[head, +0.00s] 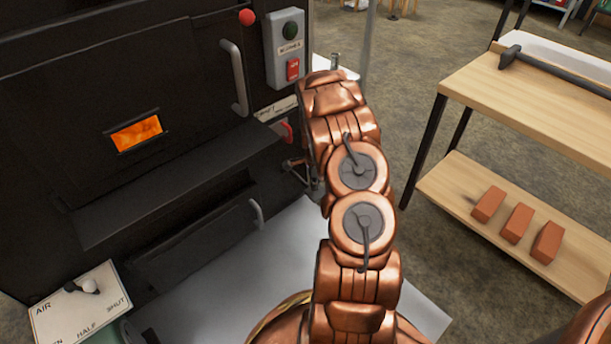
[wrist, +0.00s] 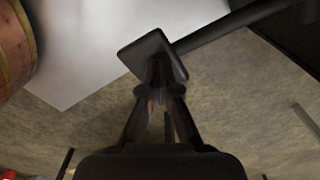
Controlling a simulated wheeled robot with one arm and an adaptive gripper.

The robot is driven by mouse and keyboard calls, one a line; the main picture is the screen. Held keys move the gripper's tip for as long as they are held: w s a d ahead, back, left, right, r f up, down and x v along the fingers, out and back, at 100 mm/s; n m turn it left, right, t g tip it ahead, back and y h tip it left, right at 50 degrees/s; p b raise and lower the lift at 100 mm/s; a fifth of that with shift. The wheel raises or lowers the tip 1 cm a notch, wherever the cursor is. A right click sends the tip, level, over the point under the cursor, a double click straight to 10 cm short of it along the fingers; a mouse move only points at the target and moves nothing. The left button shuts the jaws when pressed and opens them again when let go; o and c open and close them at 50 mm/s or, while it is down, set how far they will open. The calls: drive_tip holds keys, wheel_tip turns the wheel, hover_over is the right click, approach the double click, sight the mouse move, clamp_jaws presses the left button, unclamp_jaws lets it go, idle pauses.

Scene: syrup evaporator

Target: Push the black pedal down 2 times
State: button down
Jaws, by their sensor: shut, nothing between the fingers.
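The black pedal (wrist: 143,50) shows in the wrist view as a small square plate on a dark bar that runs to the upper right. My gripper (wrist: 161,80) is shut and empty, with its fingertips at the lower edge of the plate. I cannot tell whether they touch it. In the head view my copper arm reaches down beside the furnace, and I cannot make out the pedal or the fingertips there.
The black furnace (head: 150,200) with a glowing window fills the left. A control box (head: 284,48) hangs on its right side. A wooden shelf unit (head: 452,185) with several bricks stands at the right. A grey sheet (wrist: 85,40) covers part of the floor.

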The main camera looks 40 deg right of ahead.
drive_tip(key=shift+s+r+p, duration=0.25)
drive_tip(key=shift+r+p, duration=0.15)
drive_tip(key=shift+r, duration=0.95)
drive_tip(key=shift+s+r+p, duration=0.2)
drive_tip(key=shift+r+p, duration=0.15)
drive_tip(key=shift+r, duration=1)
drive_tip(key=shift+f, duration=0.1)
